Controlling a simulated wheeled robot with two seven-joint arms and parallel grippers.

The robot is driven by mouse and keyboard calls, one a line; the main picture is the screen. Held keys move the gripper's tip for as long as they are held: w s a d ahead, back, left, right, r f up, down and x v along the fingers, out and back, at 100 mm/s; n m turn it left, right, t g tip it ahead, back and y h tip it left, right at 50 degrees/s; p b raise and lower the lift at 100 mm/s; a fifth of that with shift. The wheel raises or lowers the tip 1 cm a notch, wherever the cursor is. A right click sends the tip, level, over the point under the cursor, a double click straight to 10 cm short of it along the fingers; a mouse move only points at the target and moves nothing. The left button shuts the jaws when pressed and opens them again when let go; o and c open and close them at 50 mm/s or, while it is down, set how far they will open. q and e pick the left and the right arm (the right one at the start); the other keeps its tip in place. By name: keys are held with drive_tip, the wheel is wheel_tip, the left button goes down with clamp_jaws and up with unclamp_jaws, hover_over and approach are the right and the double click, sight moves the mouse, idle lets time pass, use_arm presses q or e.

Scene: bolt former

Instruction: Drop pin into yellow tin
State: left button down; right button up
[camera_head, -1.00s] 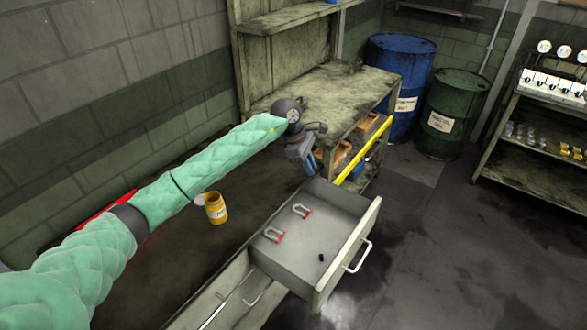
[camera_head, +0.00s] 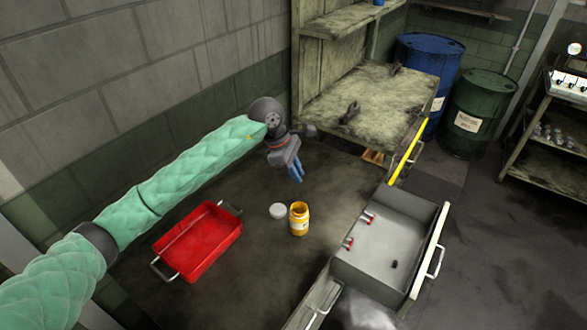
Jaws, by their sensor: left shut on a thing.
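The yellow tin (camera_head: 299,220) stands upright and open on the dark worktop, left of the open drawer. Its pale round lid (camera_head: 278,211) lies beside it. My left gripper (camera_head: 297,177) has blue fingers pointing down and is above and just behind the tin in the picture, apart from it. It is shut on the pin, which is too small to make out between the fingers. My right gripper is not in view.
A red tray (camera_head: 200,241) sits left of the tin. The open grey drawer (camera_head: 375,262) holds two red-tipped horseshoe magnets (camera_head: 368,217) and a small black piece (camera_head: 394,264). A shelf bench (camera_head: 365,95) stands behind. Worktop around the tin is mostly clear.

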use_arm(q)
drive_tip(key=shift+n, duration=0.4)
drive_tip(key=shift+s+a+f+p, duration=0.1)
drive_tip(key=shift+a+f+p, duration=0.1)
drive_tip(key=shift+f, duration=0.8)
drive_tip(key=shift+s+a+f+p, duration=0.1)
drive_tip(key=shift+a+f, duration=0.1)
drive_tip(key=shift+f, duration=0.8)
drive_tip(key=shift+s+a+f+p, duration=0.1)
drive_tip(key=shift+a+f, duration=0.1)
drive_tip(key=shift+f, duration=0.8)
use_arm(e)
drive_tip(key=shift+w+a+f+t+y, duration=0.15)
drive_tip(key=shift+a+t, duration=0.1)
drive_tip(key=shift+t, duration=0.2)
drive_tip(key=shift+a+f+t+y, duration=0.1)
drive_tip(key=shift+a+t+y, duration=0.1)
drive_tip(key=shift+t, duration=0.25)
use_arm(q)
drive_tip(key=c, duration=1.3)
unclamp_jaws()
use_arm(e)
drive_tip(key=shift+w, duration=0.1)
use_arm(q)
drive_tip(key=shift+w+a+r, duration=0.1)
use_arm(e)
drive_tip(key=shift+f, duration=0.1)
